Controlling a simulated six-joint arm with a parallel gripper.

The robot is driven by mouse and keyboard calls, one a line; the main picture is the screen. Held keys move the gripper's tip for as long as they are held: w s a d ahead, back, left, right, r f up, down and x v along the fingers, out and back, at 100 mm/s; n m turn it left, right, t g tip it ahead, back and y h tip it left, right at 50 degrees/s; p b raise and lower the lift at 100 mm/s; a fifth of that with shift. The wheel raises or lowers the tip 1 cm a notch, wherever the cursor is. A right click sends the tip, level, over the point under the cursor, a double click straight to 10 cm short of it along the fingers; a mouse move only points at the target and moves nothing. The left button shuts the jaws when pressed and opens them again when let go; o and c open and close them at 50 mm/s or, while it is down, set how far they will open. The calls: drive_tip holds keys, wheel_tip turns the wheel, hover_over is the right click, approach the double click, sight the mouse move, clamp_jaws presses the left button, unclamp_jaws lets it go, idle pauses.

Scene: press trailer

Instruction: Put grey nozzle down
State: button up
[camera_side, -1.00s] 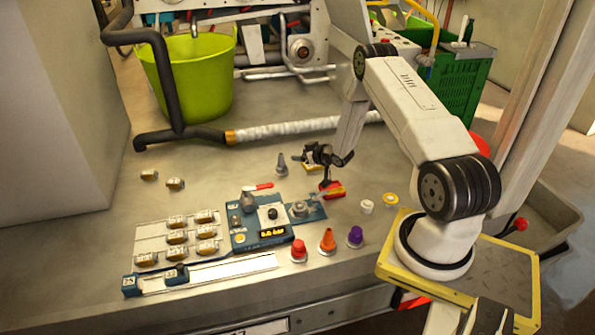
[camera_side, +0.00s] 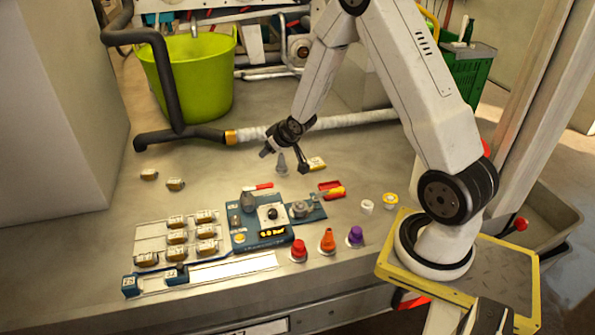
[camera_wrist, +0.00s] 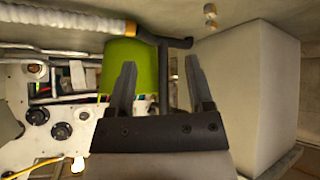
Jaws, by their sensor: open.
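The nozzle does not show in the wrist view.
A blue station (camera_side: 262,238) with knobs and a display stands in front. Red, orange and purple cones (camera_side: 327,240) stand at the front. A hose and a green bucket (camera_side: 190,80) are behind.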

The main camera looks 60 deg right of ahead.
drive_tip(key=s+a+r+n+g+y, duration=0.1)
drive_tip(key=s+a+r+g, duration=0.1)
drive_tip(key=s+a, duration=0.7)
drive_tip(key=s+a+r+g+y, duration=0.1)
drive_tip(key=s+a+r+g, duration=0.2)
drive_tip(key=s+a+r, duration=0.2)
drive_tip(key=s+a, duration=0.3)
drive_tip(key=a, duration=0.2)
drive_tip(key=shift+s+r+n, duration=0.2)
drive_tip(key=shift+s+n, duration=0.15)
drive_tip(key=shift+n, duration=0.05)
